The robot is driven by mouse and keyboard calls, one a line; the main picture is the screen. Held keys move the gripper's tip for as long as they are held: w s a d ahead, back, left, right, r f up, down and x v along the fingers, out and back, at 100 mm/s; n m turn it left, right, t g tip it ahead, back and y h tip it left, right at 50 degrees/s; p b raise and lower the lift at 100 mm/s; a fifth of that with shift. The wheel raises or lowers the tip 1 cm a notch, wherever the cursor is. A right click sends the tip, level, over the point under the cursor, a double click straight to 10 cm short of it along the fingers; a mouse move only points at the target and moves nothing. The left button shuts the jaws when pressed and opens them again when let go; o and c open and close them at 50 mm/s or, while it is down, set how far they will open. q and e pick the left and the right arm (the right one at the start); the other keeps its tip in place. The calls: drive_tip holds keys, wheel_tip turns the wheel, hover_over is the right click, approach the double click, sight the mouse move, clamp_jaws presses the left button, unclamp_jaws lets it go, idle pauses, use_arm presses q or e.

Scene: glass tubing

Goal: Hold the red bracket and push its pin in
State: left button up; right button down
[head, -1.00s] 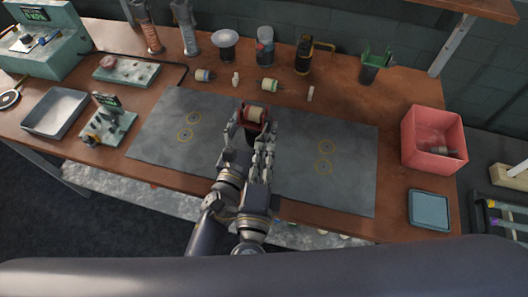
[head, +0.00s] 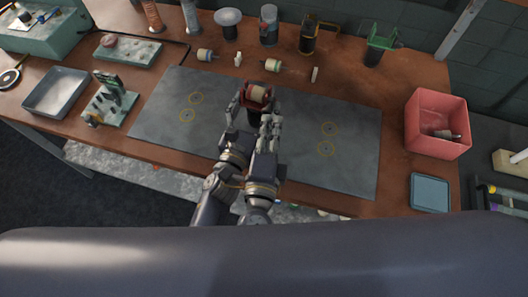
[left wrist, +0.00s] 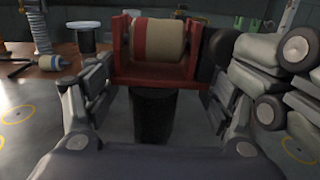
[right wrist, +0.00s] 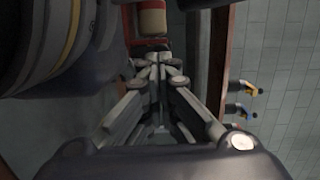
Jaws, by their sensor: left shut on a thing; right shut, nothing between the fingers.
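The red bracket (head: 257,94) stands upright over a black post (left wrist: 152,115) on the grey mat. It cradles a cream spool (left wrist: 160,39) with a red band. My left gripper (head: 250,108) has its fingers on either side of the bracket and is shut on it. A dark round end (left wrist: 221,46), perhaps the pin, sticks out at the bracket's right side in the left wrist view. My right gripper (right wrist: 158,62) is shut and empty, its tips close to the bracket (right wrist: 150,24). I cannot tell whether they touch. The pin's depth is hidden.
The grey mat (head: 345,170) with yellow rings is otherwise clear. A red bin (head: 437,125) and blue tray (head: 430,192) are at the right. A green stand (head: 110,105) and metal tray (head: 57,92) are at the left.

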drive_tip(key=s+a, duration=0.2)
drive_tip(key=s, duration=1.1)
drive_tip(key=shift+a+r, duration=0.25)
use_arm(q)
drive_tip(key=o, duration=1.4)
drive_tip(key=shift+o, duration=0.2)
